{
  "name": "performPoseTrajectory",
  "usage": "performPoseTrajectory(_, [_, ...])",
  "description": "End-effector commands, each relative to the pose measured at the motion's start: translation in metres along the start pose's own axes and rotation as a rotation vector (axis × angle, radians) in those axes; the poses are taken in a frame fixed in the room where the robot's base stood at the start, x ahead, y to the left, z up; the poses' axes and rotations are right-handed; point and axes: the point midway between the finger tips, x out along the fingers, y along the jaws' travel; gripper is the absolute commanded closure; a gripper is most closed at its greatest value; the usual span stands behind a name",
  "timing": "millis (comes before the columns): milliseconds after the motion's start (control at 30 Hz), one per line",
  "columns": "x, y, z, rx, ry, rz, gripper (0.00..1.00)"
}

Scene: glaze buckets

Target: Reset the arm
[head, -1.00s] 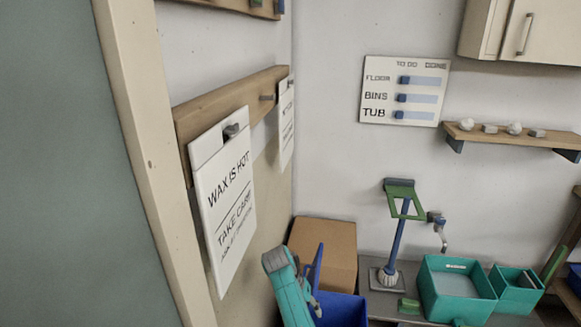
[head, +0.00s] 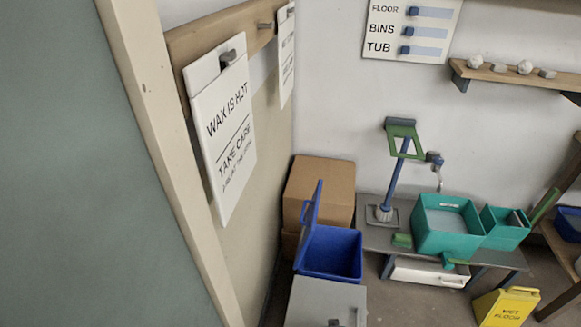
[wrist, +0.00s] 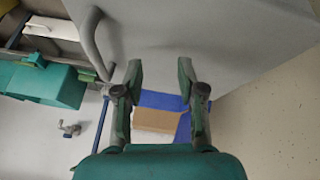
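My gripper (wrist: 160,75) shows in the wrist view with its two fingers apart and nothing between them. Beyond the gap lie a blue bin (wrist: 165,101) and a cardboard box (wrist: 158,122), both clear of the fingers. A pale panel with a curved grey handle (wrist: 90,45) fills the upper part of that view; I cannot tell its distance from the fingertips. My gripper does not show clearly in the head view.
In the head view, an open blue bin (head: 335,252) stands before a cardboard box (head: 322,190), behind a pale cabinet (head: 322,298). Teal tubs (head: 447,238) sit on a low table. A yellow floor sign (head: 507,308) stands at lower right. A door frame (head: 150,130) is at left.

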Motion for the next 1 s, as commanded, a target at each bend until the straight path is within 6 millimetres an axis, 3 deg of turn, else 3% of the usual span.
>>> performPoseTrajectory(33, [-0.004,0.004,0.020,0.001,0.019,-0.011,0.61])
performPoseTrajectory(100, [-0.013,0.008,0.039,0.001,0.056,-0.028,0.61])
performPoseTrajectory(267, [-0.039,0.018,0.079,0.004,0.144,-0.062,0.61])
performPoseTrajectory(467, [-0.085,0.029,0.122,0.011,0.256,-0.097,0.61])
performPoseTrajectory(700, [-0.158,0.044,0.161,0.026,0.393,-0.124,0.61])
performPoseTrajectory(1000, [-0.269,0.063,0.186,0.056,0.568,-0.136,0.61])
